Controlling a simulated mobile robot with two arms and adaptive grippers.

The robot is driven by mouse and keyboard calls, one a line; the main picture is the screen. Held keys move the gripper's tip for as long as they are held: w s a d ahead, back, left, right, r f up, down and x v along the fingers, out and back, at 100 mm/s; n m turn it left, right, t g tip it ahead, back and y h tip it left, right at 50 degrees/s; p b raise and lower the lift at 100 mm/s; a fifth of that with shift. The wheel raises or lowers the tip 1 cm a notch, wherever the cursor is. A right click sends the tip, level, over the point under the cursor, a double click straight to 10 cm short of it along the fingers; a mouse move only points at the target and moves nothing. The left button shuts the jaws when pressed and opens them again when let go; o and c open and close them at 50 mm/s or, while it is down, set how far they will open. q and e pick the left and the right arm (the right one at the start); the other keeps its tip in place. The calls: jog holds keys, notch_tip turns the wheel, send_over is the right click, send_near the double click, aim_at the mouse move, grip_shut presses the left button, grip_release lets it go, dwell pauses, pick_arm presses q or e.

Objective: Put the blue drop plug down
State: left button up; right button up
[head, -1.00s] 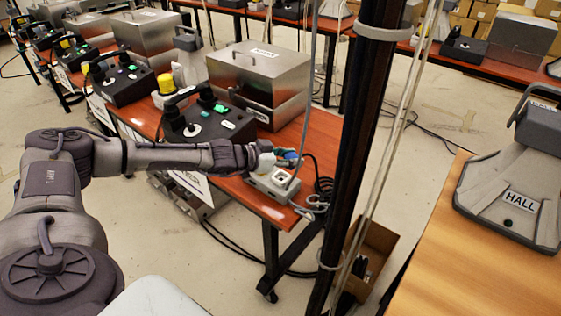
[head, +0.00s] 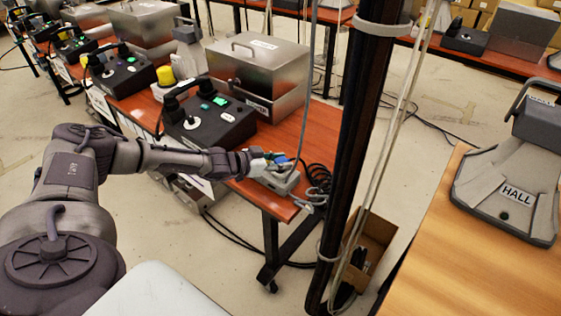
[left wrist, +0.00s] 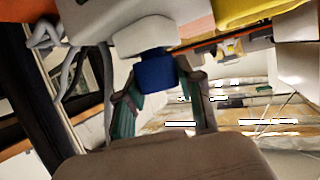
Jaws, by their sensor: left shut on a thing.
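The blue drop plug (head: 281,158) is at the tip of my left gripper (head: 268,161) in the head view. In the left wrist view the plug (left wrist: 156,74) sits between the two green-padded fingers of my left gripper (left wrist: 157,84), which is shut on it. A pale block lies just beyond the plug there. In the head view the plug is at a small grey socket block (head: 284,184) on the near end of the red-brown table (head: 254,192). Whether the plug touches the block is hidden by the gripper. My right gripper is not in view.
A black control box (head: 208,124) and a steel case (head: 262,75) stand behind the gripper. A black cable coil (head: 318,178) lies beside the block. A dark post (head: 357,130) rises to the right. A HALL-labelled grey device (head: 510,195) stands on the wooden table.

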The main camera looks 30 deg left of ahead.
pick_arm(q)
jog(key=shift+f, duration=0.25)
jog(key=o, duration=1.2)
jog(key=shift+r, duration=0.1)
jog(key=shift+r, duration=0.2)
jog(key=shift+s+a+r+p, duration=0.1)
jog(key=shift+r+p, duration=0.05)
jog(key=shift+p, duration=0.15)
jog(key=b+v, duration=0.1)
jog(key=v, duration=1)
jog(key=shift+s+a+r, duration=0.1)
jog(key=shift+s+r, duration=0.1)
jog(key=shift+s, duration=0.1)
